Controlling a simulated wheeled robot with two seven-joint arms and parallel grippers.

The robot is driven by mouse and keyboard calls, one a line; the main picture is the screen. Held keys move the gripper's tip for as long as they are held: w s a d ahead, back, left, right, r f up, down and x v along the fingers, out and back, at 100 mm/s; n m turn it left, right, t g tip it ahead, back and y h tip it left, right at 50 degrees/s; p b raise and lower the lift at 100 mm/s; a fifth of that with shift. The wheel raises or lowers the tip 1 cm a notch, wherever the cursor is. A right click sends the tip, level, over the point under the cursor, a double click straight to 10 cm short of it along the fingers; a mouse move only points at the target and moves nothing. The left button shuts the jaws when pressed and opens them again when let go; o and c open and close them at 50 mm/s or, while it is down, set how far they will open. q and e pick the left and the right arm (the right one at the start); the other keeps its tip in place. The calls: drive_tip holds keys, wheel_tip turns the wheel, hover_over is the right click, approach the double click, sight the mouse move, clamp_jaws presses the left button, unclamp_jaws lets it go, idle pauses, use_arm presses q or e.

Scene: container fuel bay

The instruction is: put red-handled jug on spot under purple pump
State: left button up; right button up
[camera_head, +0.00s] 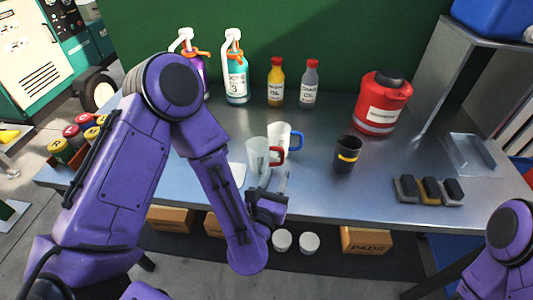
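The clear red-handled jug (256,153) stands upright on the metal bench, its red handle on its right side. My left gripper (274,181) is just in front of the jug, its two pale fingers apart and pointing toward it. I cannot tell whether the fingers touch the jug. The purple pump bottle (198,64) with a white pump head stands at the back left, partly hidden by my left arm. The spot under it is hidden behind that arm. My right gripper is out of view; only part of my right arm shows at the lower right.
A blue-handled jug (279,136) stands close behind the red-handled one. A teal pump bottle (236,80) stands beside the purple one. A black cup (347,154), red canister (381,104) and several sponges (428,191) are to the right. A white pad (238,172) lies left of the jug.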

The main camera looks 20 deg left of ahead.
sight(282, 159)
use_arm(q)
drive_tip(key=shift+w+a+r, duration=0.2)
drive_tip(key=shift+w+r, duration=0.1)
drive_tip(key=shift+w, duration=0.2)
drive_tip(key=w+p, duration=0.1)
drive_tip(key=w, duration=0.1)
drive_tip(key=w+p, duration=0.2)
drive_tip(key=w, duration=0.1)
drive_tip(key=shift+w+a+f, duration=0.2)
drive_tip(key=shift+w+a, duration=0.15)
drive_tip(key=shift+w, duration=0.25)
drive_tip(key=shift+s, duration=0.15)
drive_tip(key=shift+w+f, duration=0.1)
drive_tip(key=shift+w, duration=0.1)
clamp_jaws()
drive_tip(key=shift+d, duration=0.1)
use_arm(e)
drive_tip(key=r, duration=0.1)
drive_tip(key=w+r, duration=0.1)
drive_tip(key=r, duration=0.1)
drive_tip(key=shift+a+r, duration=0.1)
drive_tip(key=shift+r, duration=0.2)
use_arm(q)
drive_tip(key=shift+s+r, duration=0.1)
drive_tip(key=shift+r, duration=0.1)
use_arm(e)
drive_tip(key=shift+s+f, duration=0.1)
